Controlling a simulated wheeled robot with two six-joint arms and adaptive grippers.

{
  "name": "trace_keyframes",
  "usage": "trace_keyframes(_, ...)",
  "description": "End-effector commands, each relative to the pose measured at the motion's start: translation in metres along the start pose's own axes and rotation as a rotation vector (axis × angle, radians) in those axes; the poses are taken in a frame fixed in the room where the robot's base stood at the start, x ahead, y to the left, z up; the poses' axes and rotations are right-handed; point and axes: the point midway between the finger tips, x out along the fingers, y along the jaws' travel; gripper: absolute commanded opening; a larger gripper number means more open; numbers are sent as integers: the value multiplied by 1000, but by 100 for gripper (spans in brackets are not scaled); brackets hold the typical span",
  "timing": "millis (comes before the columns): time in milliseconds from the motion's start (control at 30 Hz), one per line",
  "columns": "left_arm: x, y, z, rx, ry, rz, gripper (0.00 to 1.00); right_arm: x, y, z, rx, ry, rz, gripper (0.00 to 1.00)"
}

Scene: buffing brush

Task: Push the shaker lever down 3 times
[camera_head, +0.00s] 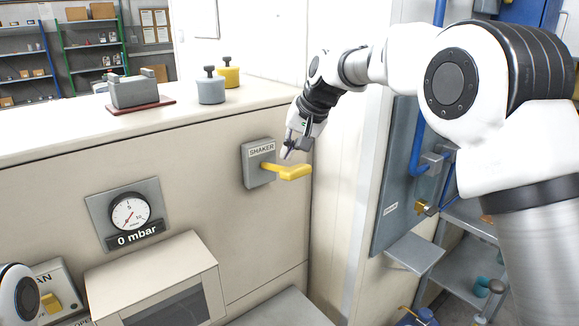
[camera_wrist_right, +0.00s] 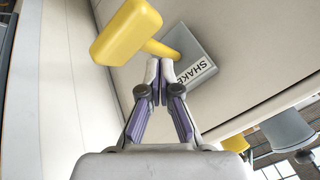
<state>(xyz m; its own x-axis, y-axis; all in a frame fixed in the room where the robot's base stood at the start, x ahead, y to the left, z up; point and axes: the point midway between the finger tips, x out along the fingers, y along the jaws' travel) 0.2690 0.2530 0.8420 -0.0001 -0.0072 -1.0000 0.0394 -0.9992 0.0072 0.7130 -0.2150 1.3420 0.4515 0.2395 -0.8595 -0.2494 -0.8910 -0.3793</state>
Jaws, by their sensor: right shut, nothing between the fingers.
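The shaker is a grey box (camera_head: 259,164) labelled SHAKER on the beige cabinet front. Its yellow lever (camera_head: 293,172) sticks out to the right of the box in the head view, about level. My right gripper (camera_head: 287,153) is shut and empty, with its fingertips just above the lever. In the right wrist view, the closed fingertips (camera_wrist_right: 159,65) are beside the lever's shaft, and the yellow handle (camera_wrist_right: 125,30) and the grey box (camera_wrist_right: 192,58) show beyond them. Whether the fingertips touch the lever I cannot tell. My left gripper is not in view; only part of my left arm shows at lower left.
A pressure gauge (camera_head: 130,213) reading 0 mbar is left of the shaker. A grey and a yellow weight (camera_head: 228,75) and a brush-like block (camera_head: 134,92) stand on the cabinet top. A blue-grey panel (camera_head: 398,185) is at right. The space right of the lever is clear.

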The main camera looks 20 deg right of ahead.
Motion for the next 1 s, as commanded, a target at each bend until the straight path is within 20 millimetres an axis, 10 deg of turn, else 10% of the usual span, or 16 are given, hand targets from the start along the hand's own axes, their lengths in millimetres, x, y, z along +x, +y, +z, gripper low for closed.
trace_keyframes(1000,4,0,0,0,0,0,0,7,6,6,0,0,0,0)
